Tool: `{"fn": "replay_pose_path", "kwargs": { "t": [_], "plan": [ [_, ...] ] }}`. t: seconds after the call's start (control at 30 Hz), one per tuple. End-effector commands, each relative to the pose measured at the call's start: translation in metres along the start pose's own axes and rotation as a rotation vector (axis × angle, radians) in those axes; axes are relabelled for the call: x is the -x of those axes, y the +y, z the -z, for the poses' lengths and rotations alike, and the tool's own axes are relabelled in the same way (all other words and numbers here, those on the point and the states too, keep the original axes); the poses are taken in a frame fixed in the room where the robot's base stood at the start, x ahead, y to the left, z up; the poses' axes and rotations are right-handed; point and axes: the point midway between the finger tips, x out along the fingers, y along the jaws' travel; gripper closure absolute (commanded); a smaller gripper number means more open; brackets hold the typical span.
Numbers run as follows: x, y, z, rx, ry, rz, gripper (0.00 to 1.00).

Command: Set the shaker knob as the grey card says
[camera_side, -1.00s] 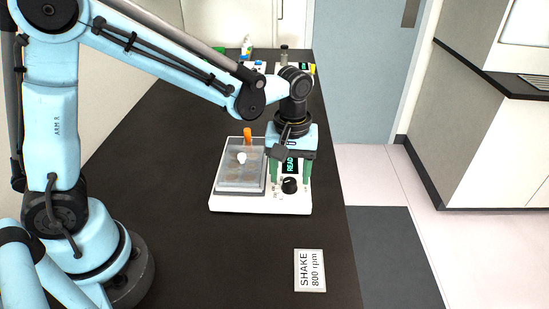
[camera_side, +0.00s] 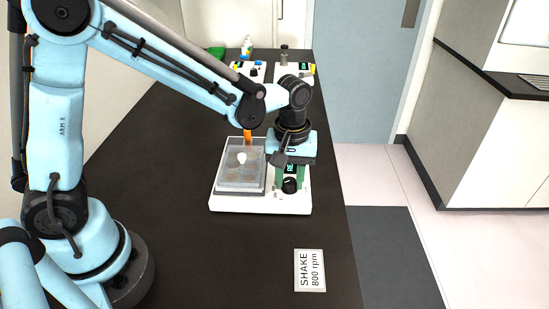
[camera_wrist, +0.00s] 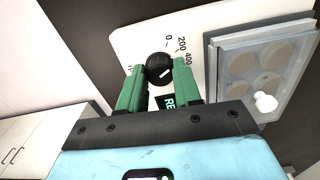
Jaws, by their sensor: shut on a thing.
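The shaker (camera_side: 228,203) is a white unit with a clear-lidded plate on its left side. Its black knob (camera_side: 289,186) sits at the front right; it also shows in the wrist view (camera_wrist: 157,66). My gripper (camera_wrist: 158,73) has green fingers on both sides of the knob and is shut on it. The knob's white mark lies on its right part, roughly towards or below the 400 label; the exact setting is unclear. The labels 0, 200 and 400 show; others are hidden by my fingers. The grey card (camera_side: 310,270) reads "SHAKE 800 rpm". The shaker's display (camera_wrist: 168,103) is partly hidden.
The plate (camera_wrist: 262,65) with round wells and a white lid knob (camera_wrist: 265,102) stands beside the dial. An orange object (camera_side: 247,135) is behind it. Other devices (camera_side: 290,70) stand at the bench's far end. The dark bench is clear around the card.

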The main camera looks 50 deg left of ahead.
Motion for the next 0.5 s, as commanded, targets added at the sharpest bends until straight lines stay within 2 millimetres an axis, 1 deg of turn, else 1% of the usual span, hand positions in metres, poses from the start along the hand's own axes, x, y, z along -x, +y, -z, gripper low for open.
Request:
{"fn": "replay_pose_path", "kwargs": {
  "t": [0.27, 0.5],
  "plan": [
    [0.0000, -0.0002, 0.0000, -0.075, -0.002, 0.001, 0.97],
    [-0.0002, -0.0004, -0.0001, -0.251, -0.004, 0.000, 0.97]
  ]
}}
